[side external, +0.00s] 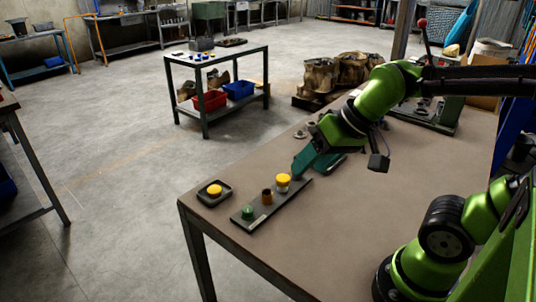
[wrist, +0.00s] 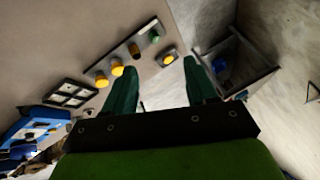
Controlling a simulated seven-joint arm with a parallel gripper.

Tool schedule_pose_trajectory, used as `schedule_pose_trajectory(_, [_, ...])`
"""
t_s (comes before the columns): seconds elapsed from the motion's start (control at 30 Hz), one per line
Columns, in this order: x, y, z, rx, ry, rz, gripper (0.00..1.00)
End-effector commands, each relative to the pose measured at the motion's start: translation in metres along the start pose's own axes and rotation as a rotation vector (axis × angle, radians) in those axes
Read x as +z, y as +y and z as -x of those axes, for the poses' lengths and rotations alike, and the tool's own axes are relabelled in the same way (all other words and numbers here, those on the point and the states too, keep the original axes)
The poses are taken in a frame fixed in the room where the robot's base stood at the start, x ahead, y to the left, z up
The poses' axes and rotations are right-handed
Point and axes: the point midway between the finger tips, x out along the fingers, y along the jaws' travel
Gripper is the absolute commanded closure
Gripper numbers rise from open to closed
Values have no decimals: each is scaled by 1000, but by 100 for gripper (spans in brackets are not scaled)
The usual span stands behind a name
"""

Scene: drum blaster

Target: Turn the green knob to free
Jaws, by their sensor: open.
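The green knob (side external: 248,212) sits at the near end of a dark strip-like panel (side external: 262,218) on the brown table. In the wrist view the green knob (wrist: 153,36) is at the panel's upper right end, beyond the fingertips. My gripper (side external: 311,168) is open and empty, with teal fingers, by the yellow-topped end, away from the green knob. Its two fingers are spread in the wrist view (wrist: 160,66). No knob marking is readable.
A yellow button on a dark base (side external: 214,191) sits left of the panel near the table edge. The table (side external: 330,225) is bare right of the panel. A dark machine (side external: 428,115) stands at the table's back. A separate workbench (side external: 217,60) stands on the floor behind.

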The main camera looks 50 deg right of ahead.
Motion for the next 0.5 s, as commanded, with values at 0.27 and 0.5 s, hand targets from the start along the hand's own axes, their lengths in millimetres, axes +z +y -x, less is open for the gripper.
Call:
schedule_pose_trajectory(0.27, [-56,-21,-56,150,-222,-162,43])
schedule_pose_trajectory(0.5, [-98,-33,-117,355,-322,-449,43])
